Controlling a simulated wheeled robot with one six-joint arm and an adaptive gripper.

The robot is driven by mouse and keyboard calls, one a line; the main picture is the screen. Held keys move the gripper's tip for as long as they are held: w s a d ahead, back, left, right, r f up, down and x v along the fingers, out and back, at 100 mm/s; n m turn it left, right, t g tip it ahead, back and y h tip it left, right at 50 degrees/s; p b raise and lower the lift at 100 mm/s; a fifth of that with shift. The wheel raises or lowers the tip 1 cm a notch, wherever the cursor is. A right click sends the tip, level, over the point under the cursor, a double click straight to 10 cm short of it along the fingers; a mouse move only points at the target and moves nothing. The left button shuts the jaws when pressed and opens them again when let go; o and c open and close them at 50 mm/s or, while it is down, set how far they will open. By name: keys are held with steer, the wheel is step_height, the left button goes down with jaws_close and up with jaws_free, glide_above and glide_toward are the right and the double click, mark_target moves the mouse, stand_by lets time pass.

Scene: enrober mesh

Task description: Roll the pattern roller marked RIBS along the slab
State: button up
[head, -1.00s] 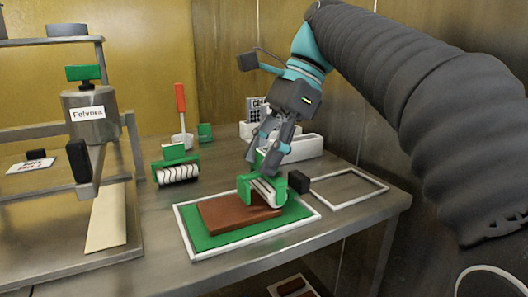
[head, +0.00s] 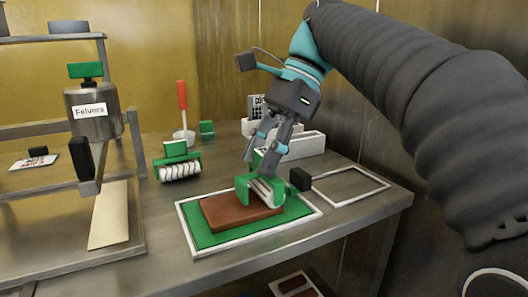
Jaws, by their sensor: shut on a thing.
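My gripper (head: 262,160) is shut on the green handle of a pattern roller (head: 262,190) with a pale ribbed drum between green side plates. I cannot read a RIBS mark on it. The roller is at the right part of the brown slab (head: 228,211), and its drum appears to touch the slab's top; the exact contact is hidden by the side plates. The slab lies on a green mat (head: 207,240) with a white frame. A second roller (head: 178,170), with a dark-striped white drum and green handle, stands on the table behind the mat, to the left.
A black block (head: 300,180) stands close to the right of the held roller. An empty white-framed outline (head: 350,200) is to its right. White bins (head: 298,146) stand behind. A red-handled tool (head: 183,115) and the steel Felvora machine (head: 92,112) are at left.

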steer(key=shift+s+a, duration=0.85)
steer(key=shift+a, duration=0.55)
steer(key=shift+s+a, duration=0.85)
steer(key=shift+a, duration=0.5)
steer(key=shift+s+a, duration=0.85)
steer(key=shift+a, duration=0.55)
stand_by(2.5)
step_height(320, 180, up, 7)
stand_by(1.4)
